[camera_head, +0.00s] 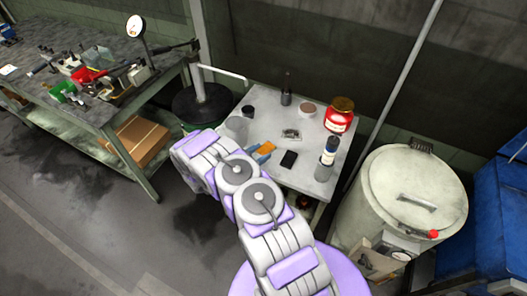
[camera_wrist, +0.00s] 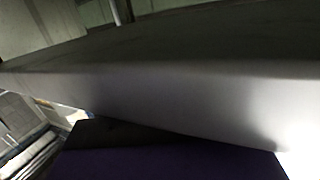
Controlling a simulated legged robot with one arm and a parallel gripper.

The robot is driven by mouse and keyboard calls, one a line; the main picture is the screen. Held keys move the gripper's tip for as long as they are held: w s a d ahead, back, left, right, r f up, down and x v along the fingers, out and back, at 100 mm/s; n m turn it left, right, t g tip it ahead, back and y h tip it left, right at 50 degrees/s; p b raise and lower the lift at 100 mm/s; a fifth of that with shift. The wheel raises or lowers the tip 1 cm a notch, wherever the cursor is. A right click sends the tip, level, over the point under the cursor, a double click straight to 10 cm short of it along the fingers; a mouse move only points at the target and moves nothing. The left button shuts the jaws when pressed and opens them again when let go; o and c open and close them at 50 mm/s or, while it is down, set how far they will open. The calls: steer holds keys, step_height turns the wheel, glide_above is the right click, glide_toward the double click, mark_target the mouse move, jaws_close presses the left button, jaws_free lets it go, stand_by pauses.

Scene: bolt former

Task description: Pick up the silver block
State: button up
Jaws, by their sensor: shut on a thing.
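A smooth silver-grey block (camera_wrist: 150,95) fills most of the wrist view from side to side, very close to the camera. The dark purple edge of my gripper (camera_wrist: 165,155) lies against its lower side. My gripper is shut on it, though the fingertips and the contact are not clearly shown. In the head view my white and purple arm reaches up and left in front of the white table, and its end is folded so that the fingers and the held block are hidden there.
The white table (camera_head: 262,115) bears a small silvery metal part (camera_head: 291,134), a red jar (camera_head: 339,117), a dark bottle (camera_head: 286,92), a spray can (camera_head: 327,158) and a black phone-like slab (camera_head: 289,159). A cluttered workbench (camera_head: 60,105) stands left, a pale drum (camera_head: 415,200) right.

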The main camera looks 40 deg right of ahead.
steer(key=c, duration=0.5)
steer(key=shift+c, duration=0.2)
